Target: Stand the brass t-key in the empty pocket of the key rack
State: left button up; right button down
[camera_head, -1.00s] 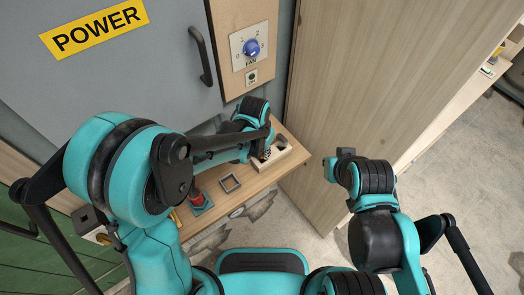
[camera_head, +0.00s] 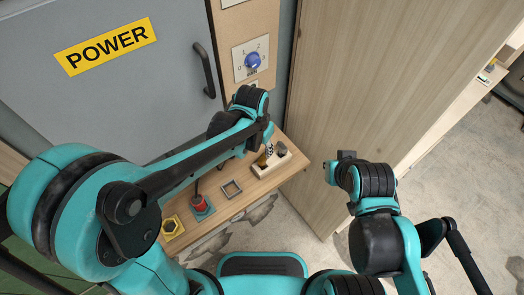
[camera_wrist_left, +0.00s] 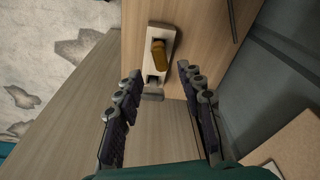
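The key rack (camera_head: 271,168), a pale block, sits at the right end of the wooden shelf; it also shows in the left wrist view (camera_wrist_left: 168,35). The brass t-key (camera_wrist_left: 158,53) appears to stand in one of its pockets and shows small in the head view (camera_head: 262,160). A grey piece (camera_wrist_left: 152,97) is at the rack's near end, with a dark opening between it and the brass key. My left gripper (camera_wrist_left: 160,100) is open and empty, its fingers apart and back from the rack. My right gripper (camera_head: 338,160) is away to the right; its fingers are unclear.
The shelf (camera_head: 248,197) also holds a square frame (camera_head: 231,188), a red piece on a teal base (camera_head: 202,206) and a yellow holder (camera_head: 173,228). A wooden panel (camera_head: 340,90) stands close right of the rack. A grey door with a handle (camera_head: 204,70) is behind.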

pick_arm(q)
jog(key=shift+s+a+r+p, duration=0.1)
jog(key=shift+s+r+p, duration=0.1)
jog(key=shift+r, duration=0.7)
jog(key=shift+s+a+r+p, duration=0.1)
jog(key=shift+r+p, duration=0.1)
jog(key=shift+r, duration=0.65)
jog(key=s+a+r+n+t, duration=0.2)
jog(key=s+a, duration=0.3)
jog(key=a, duration=0.3)
jog(key=s+a+r+n+t+y, duration=0.1)
jog(key=s+a+r+n+t, duration=0.2)
jog(key=a, duration=0.5)
jog(key=shift+s+a+r+n+t, duration=0.35)
jog(key=shift+s+r+n, duration=0.35)
jog(key=shift+s, duration=0.5)
jog(key=shift+f, duration=0.1)
jog(key=shift+f+b, duration=0.5)
jog(key=shift+b, duration=0.15)
